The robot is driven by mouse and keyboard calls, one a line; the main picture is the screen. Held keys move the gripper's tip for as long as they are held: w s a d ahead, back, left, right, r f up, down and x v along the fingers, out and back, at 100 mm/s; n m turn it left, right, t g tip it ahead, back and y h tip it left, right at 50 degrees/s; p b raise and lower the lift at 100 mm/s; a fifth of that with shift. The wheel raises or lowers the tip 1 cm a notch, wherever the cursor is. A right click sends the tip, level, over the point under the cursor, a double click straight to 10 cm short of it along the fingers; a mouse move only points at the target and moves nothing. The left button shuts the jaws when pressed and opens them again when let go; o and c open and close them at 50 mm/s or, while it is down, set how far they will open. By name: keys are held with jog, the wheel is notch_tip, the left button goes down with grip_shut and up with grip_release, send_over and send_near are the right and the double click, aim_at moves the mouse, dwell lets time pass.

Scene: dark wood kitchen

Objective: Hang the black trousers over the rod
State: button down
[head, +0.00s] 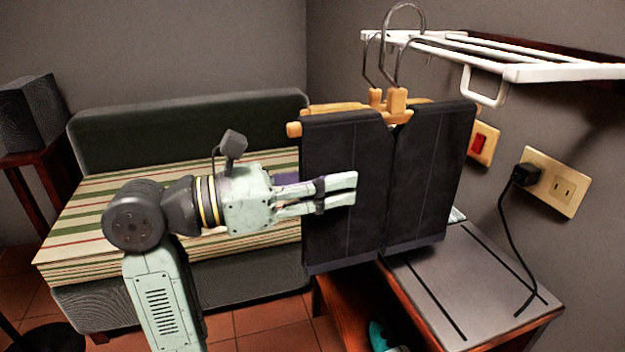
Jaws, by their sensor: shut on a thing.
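The black trousers (433,175) hang in two dark panels from wooden hangers (397,100) with metal hooks, right of centre in the head view. The hooks rise beside the left end of a white wall rack with rods (520,72); I cannot tell whether they rest on a rod. My gripper (345,189) reaches in from the left, in front of the left panel at mid height. It is shut on the black trousers. The exact grip on the cloth is hard to make out.
A grey-topped side table (470,280) stands below the trousers, with a black cord (507,240) running to a wall outlet (556,182). A red switch (481,143) is beside the trousers. A striped sofa (100,215) and a speaker (33,112) are at left.

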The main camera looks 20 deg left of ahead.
aim_at(368, 198)
jog(key=shift+p+x, duration=0.75)
jog(key=shift+x, duration=2.3)
notch_tip(368, 198, down, 4)
jog(key=b, duration=0.4)
jog(key=shift+r, duration=0.1)
